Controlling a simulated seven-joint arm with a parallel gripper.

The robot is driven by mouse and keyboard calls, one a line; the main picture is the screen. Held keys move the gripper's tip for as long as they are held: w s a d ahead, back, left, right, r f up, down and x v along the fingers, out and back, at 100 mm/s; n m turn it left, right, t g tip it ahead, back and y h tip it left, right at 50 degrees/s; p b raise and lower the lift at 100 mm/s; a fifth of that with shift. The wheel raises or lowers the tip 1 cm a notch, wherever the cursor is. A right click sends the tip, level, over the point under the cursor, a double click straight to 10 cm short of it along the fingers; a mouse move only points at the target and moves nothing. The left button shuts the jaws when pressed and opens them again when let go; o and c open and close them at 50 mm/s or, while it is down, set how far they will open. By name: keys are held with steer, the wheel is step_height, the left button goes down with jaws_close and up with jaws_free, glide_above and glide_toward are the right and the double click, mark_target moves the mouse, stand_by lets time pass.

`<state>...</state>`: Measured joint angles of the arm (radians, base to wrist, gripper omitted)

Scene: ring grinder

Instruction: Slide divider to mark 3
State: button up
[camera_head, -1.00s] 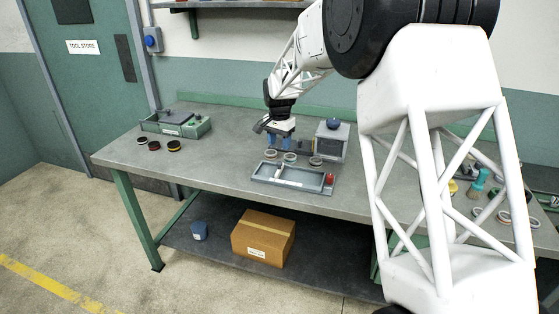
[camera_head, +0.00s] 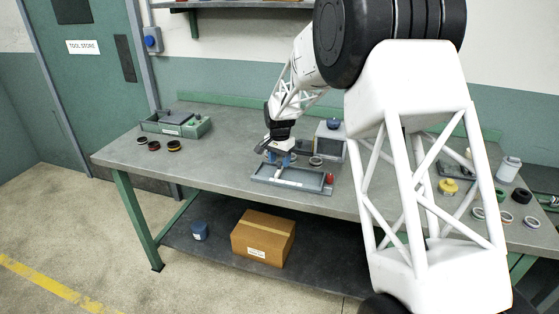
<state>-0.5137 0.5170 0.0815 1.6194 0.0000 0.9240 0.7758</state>
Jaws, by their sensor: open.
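The grey tray (camera_head: 318,189) lies on the bench below my gripper, with a light-coloured bar (camera_head: 293,176) across its inside that looks like the divider. No numbered marks can be read at this size. My gripper (camera_head: 279,161) is open, with blue fingertips pointing down at the tray's back edge, left of its middle. Whether the fingers touch anything cannot be told. A ring (camera_head: 316,161) lies behind the tray, to the right of my gripper. A red knob (camera_head: 330,178) sits at the tray's right end. My gripper hides part of the tray's back edge.
A grey box with a blue knob (camera_head: 333,124) stands behind the tray. A green bin (camera_head: 178,124) and several rings (camera_head: 154,146) are on the left. A yellow item (camera_head: 448,186), a white bottle (camera_head: 508,169) and more rings stand right. The bench between bin and tray is clear.

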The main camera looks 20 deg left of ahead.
steer(key=shift+f, duration=0.15)
jaws_close()
steer(key=shift+d, duration=0.1)
steer(key=d, duration=0.8)
steer(key=shift+d, duration=0.2)
jaws_free()
stand_by(0.4)
